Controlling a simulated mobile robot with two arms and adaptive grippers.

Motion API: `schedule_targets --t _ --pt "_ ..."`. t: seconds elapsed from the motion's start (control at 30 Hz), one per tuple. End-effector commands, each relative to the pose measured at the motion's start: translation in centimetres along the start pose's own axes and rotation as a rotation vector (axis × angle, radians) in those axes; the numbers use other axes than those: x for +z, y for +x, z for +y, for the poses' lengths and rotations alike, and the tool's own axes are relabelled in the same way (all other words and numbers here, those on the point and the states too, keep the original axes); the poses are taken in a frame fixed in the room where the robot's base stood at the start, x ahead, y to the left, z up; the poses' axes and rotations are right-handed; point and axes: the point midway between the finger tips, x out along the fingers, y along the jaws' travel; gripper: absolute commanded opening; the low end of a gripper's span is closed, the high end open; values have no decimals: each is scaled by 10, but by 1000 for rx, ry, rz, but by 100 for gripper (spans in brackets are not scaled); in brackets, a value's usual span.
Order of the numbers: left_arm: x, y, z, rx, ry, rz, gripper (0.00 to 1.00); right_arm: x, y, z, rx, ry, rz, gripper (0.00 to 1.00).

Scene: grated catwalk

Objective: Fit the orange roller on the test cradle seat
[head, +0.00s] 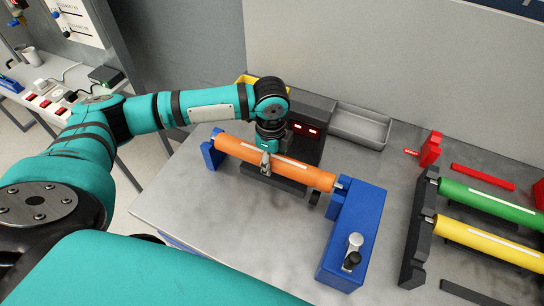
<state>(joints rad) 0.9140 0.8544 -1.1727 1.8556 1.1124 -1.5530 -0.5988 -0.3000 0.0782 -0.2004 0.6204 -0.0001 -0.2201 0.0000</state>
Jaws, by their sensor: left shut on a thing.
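The orange roller (234,148), with a white stripe along it, lies across the middle of the bench, tilted in the picture from upper left to lower right. My left gripper (266,165) is shut on its middle from above. The test cradle seems to be the dark base under the roller with a blue end support (208,155) at the left and a blue block (352,232) at the right. The roller's left end is at the blue support, and its right shaft end is at the block's upper corner. I cannot tell whether either end is fully seated. My right gripper is out of view.
A black rack (417,238) at right holds a green roller (491,204) and a yellow roller (487,241). A dark box with red displays (307,130) and an empty grey tray (358,126) stand behind the orange roller. The bench's front left is clear.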

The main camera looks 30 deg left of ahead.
Motion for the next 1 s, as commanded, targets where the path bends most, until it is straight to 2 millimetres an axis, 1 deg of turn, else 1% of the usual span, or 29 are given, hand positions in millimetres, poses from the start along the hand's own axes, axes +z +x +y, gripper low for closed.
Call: schedule_targets --t 0.47,0.87,0.9,1.0 --pt "0 17 0 -1 0 1 0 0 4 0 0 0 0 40" --pt "0 18 0 -2 0 1 0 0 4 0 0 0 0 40" --pt "0 18 0 -2 0 1 46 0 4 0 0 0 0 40" --pt "0 18 0 -2 0 1 59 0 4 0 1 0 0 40"
